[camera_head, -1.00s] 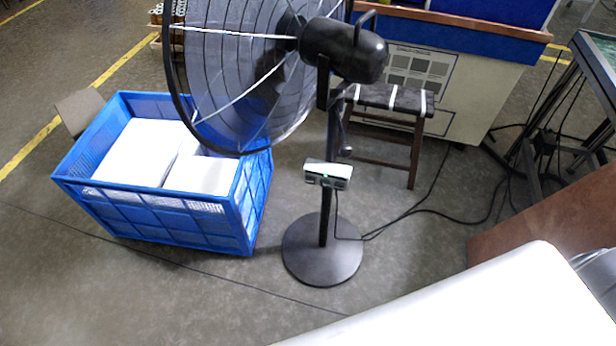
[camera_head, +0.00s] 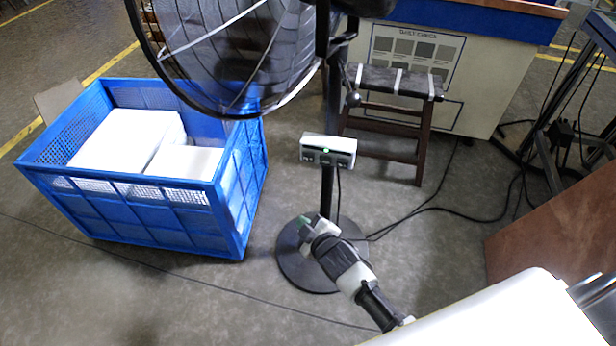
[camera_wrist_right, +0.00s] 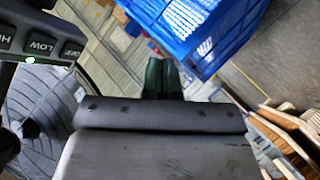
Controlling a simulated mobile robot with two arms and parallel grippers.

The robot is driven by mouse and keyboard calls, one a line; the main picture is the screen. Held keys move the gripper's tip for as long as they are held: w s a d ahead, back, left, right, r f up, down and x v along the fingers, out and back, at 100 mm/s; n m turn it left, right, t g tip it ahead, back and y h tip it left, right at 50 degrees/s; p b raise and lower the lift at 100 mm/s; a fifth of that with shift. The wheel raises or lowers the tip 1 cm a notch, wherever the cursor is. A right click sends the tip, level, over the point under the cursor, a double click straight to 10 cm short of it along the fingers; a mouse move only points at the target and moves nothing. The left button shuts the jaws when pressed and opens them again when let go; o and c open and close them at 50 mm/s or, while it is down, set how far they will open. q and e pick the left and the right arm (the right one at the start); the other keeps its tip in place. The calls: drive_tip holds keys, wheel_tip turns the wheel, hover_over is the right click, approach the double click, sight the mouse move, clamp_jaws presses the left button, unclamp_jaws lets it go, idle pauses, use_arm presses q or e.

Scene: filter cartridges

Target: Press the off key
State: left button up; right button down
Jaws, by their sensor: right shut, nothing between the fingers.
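A pedestal fan (camera_head: 225,50) stands in front of me with a small grey-white control box (camera_head: 328,152) on its pole. A green light glows on the box. In the right wrist view, the box's dark keys show at the upper left, tilted: HI, LOW (camera_wrist_right: 41,44) and the off key (camera_wrist_right: 72,50). The green light sits near LOW. My right gripper (camera_head: 304,222) is shut and empty, below and slightly left of the box, over the fan's round base (camera_head: 290,262). Its dark green fingertips (camera_wrist_right: 163,78) are apart from the keys. My left gripper is not in view.
A blue crate (camera_head: 150,215) with white blocks (camera_head: 125,140) stands left of the fan. A dark stool (camera_head: 392,112) is behind the pole. Cables (camera_head: 440,209) run along the floor to the right. A brown panel (camera_head: 555,230) stands at the right.

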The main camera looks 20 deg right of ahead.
sight(308, 158)
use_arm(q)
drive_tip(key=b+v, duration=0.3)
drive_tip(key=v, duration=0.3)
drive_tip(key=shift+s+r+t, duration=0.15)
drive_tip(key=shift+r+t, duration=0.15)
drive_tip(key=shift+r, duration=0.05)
use_arm(e)
drive_tip(key=w+a+r+n+t+y, duration=0.1)
drive_tip(key=w+r+n+t, duration=0.1)
drive_tip(key=r, duration=0.6)
drive_tip(key=shift+w+a+r+t, duration=0.25)
drive_tip(key=shift+w+r+t, duration=0.05)
drive_tip(key=shift+w+t, duration=0.35)
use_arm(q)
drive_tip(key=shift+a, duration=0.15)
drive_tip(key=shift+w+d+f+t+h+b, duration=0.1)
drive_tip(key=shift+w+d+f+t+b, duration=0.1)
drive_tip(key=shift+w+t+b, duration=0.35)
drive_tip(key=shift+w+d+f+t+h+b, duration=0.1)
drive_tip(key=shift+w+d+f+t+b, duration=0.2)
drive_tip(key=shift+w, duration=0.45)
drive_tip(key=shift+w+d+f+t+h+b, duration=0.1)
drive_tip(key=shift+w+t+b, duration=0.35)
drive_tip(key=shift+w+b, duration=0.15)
use_arm(e)
drive_tip(key=w+d, duration=0.5)
drive_tip(key=w, duration=0.2)
drive_tip(key=shift+w, duration=0.15)
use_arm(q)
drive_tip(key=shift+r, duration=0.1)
